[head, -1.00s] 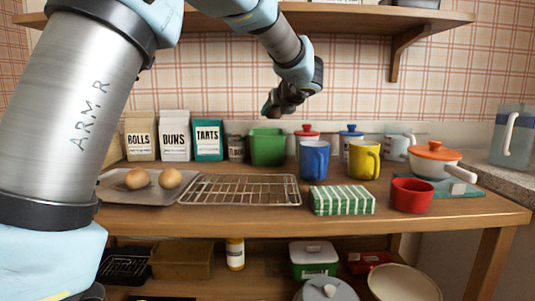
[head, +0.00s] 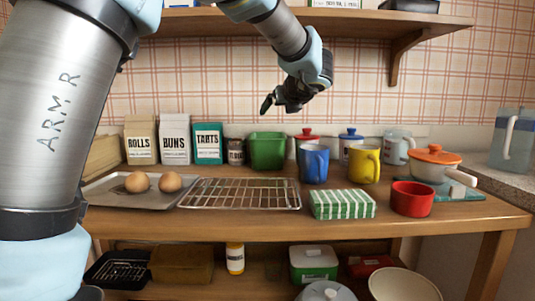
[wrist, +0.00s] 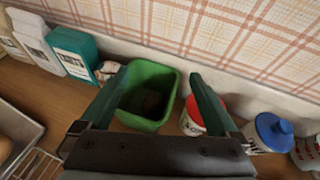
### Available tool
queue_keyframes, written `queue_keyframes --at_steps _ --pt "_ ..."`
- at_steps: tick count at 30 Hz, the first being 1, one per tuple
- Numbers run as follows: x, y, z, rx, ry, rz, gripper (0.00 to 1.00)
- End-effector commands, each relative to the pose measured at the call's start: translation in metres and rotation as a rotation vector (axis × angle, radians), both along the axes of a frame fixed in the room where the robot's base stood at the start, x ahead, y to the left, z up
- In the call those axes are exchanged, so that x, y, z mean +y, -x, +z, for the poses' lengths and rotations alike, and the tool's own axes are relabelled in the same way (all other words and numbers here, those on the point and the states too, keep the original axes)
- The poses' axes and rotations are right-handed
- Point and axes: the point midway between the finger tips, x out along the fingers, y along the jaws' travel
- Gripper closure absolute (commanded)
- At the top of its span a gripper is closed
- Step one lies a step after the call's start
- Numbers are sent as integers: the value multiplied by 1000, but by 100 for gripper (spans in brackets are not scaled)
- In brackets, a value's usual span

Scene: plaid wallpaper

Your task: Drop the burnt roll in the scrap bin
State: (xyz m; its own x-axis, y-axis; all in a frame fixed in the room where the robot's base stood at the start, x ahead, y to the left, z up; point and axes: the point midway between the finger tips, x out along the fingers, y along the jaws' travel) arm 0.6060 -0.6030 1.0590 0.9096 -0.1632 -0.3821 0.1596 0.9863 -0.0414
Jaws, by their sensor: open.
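The scrap bin looks to be the green open tub (head: 267,150) at the back of the counter; it also shows in the wrist view (wrist: 138,118). A dark brown roundish shape, seemingly the burnt roll (wrist: 151,103), lies inside at the bottom, dim in shadow. In the head view the tub's inside is hidden. My gripper (head: 267,104) is above the tub, apart from it. In the wrist view its fingers (wrist: 160,73) are spread with nothing between them. Two lighter brown rolls (head: 153,182) sit on the grey baking tray at left.
A wire rack (head: 240,194) lies in front of the tub. Cartons (head: 176,139) stand left of it; a red-lidded jar (head: 305,137) and blue mug (head: 314,164) stand right. A shelf (head: 330,20) juts out above. A striped box (head: 342,204) lies at the front.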

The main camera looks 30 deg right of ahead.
Motion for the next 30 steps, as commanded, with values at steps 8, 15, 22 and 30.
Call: queue_keyframes --at_steps 8,15,22,30 --pt "8 47 20 0 2 -2 4" --pt "11 62 26 0 0 1 4" --pt "12 62 26 0 0 1 4" --pt "11 62 36 0 1 0 4"
